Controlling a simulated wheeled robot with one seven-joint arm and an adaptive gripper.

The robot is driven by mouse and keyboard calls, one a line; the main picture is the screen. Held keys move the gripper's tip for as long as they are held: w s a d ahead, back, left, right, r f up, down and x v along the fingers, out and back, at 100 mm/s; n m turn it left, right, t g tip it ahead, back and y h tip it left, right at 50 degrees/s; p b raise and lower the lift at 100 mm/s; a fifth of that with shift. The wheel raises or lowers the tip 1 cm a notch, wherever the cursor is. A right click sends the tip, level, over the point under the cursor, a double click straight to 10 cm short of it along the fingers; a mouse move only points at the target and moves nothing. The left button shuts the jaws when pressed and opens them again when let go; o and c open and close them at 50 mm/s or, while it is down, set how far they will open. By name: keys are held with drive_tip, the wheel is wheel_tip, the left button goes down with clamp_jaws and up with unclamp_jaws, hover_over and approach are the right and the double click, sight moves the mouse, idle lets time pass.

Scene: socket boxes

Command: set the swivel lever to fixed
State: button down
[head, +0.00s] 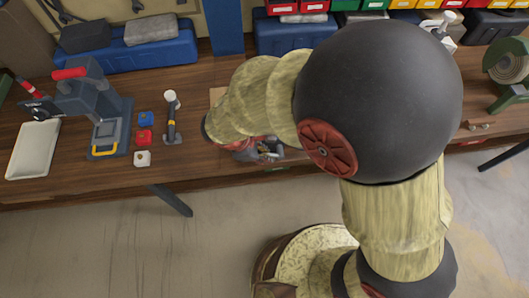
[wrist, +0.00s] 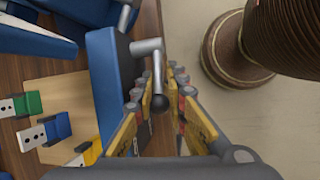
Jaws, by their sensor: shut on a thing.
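The swivel lever (wrist: 158,66) shows in the wrist view as a bent grey rod with a black ball knob, on the edge of a blue body (wrist: 104,75). My gripper (wrist: 159,98) has its yellow-and-grey fingers on both sides of the lever's knob end and is shut on it. The exact contact on the knob is hard to make out. In the head view my arm covers the lever and most of the blue body; a grey part of my gripper (head: 262,150) shows near the bench's front edge. No marking for "fixed" is readable.
Green (wrist: 28,104), blue (wrist: 57,127) and yellow (wrist: 92,150) socket blocks lie left of the blue body on a light board (wrist: 70,88). In the head view, a lever stand (head: 171,118), coloured blocks (head: 144,138) and a press (head: 90,100) stand left on the bench.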

drive_tip(key=shift+w+a+r, duration=0.1)
drive_tip(key=shift+w+a, duration=0.1)
drive_tip(key=shift+a, duration=0.05)
idle(0.3)
drive_tip(key=shift+a+f+t+h, duration=0.3)
drive_tip(key=shift+f+h, duration=0.1)
drive_tip(key=shift+h, duration=0.5)
drive_tip(key=shift+s+a+f+t+h+p, duration=0.1)
drive_tip(key=shift+f+t+h+p, duration=0.3)
drive_tip(key=shift+f+h, duration=0.55)
drive_tip(key=shift+f+n+t+h, duration=0.2)
drive_tip(key=shift+f+t+h, duration=0.3)
drive_tip(key=shift+h, duration=0.85)
drive_tip(key=shift+f+n+t+h, duration=0.2)
drive_tip(key=shift+f+h, duration=0.5)
drive_tip(key=shift+h, duration=0.6)
drive_tip(key=c, duration=2.1)
unclamp_jaws()
drive_tip(key=shift+o, duration=1)
